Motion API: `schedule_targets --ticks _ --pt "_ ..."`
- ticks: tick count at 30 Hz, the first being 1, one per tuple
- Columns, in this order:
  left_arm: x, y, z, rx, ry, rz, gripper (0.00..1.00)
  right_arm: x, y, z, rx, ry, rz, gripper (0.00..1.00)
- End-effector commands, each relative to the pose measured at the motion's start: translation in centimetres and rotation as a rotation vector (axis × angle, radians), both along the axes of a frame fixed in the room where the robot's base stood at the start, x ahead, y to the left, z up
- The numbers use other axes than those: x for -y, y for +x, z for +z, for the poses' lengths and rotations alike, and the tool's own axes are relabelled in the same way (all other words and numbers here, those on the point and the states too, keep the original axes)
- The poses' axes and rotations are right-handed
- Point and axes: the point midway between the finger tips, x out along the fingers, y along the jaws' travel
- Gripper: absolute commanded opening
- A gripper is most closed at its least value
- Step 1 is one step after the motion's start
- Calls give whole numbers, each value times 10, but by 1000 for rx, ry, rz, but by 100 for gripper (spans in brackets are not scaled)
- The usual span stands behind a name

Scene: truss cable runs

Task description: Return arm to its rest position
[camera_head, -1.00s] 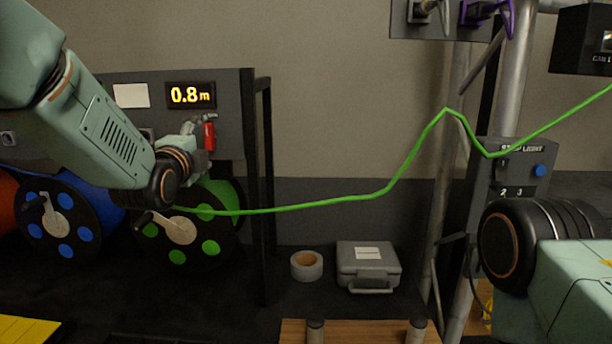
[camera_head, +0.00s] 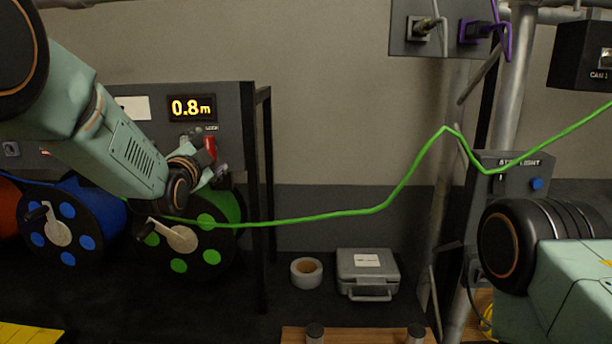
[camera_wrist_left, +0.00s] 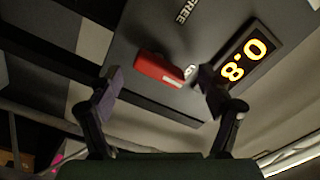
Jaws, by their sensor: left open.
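My left arm comes in from the left, and its small gripper (camera_head: 214,174) is partly hidden by my wrist, in front of the reel panel. The left wrist view shows the same gripper (camera_wrist_left: 158,83) open, its two fingers apart with nothing between the tips. A red lever (camera_wrist_left: 160,71) on the panel shows beyond the fingers, and the head view shows it just above the gripper (camera_head: 210,148). I cannot tell whether a finger touches it. My right arm's dark joint shows at the lower right; its gripper is out of view.
A green cable (camera_head: 330,215) runs from the green reel (camera_head: 222,205) rightward past the truss pole (camera_head: 512,90). The display (camera_head: 192,108) reads 0.8 m. A grey case (camera_head: 367,272) and tape roll (camera_head: 306,272) lie on the floor. A stop light box (camera_head: 515,175) stands right.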

Motion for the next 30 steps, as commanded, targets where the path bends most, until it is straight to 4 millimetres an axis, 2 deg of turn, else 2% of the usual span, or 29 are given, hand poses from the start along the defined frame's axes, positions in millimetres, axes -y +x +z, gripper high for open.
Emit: schedule_targets --ticks 24,30 --pt "-4 0 2 -23 -662 2 79 0 0 42 0 0 0 52" --pt "-5 0 1 -27 -778 2 79 0 0 48 0 0 0 52"
